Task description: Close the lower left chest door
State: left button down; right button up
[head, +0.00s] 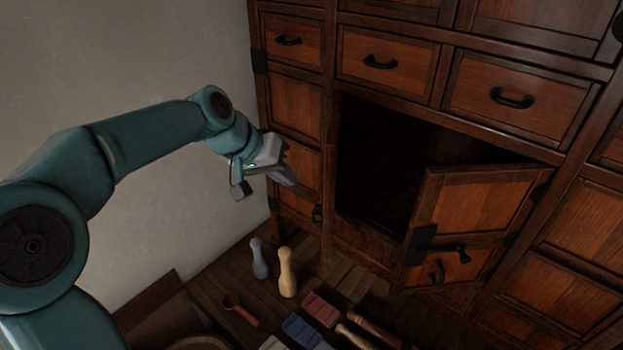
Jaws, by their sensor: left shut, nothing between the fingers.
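The wooden chest's lower compartment (375,165) stands open and dark inside. The lower left door (328,205) appears to stand swung outward, seen nearly edge-on at the left side of the opening. A black handle (317,213) shows beside its edge. The right door (478,205) is also swung partly out, with black metal fittings. My left gripper (282,173) is shut and empty, to the left of the left door's edge, in front of the chest's left panels. Whether it touches the door I cannot tell. My right gripper is out of view.
Several things lie on the plank floor below: a grey pin (259,258), a cream pin (287,272), a red-brown scoop (241,311), a red block (320,309) and a blue block (301,331). Closed drawers (385,62) sit above the opening. A pale wall (150,60) bounds the left.

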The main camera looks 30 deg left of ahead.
pick_arm(q)
jog(key=w+d, duration=0.1)
jog(key=w+d+f+p, duration=0.1)
jog(key=w+d, duration=0.1)
jog(key=d, duration=0.1)
jog(key=shift+f, duration=0.35)
jog(key=shift+d, duration=0.1)
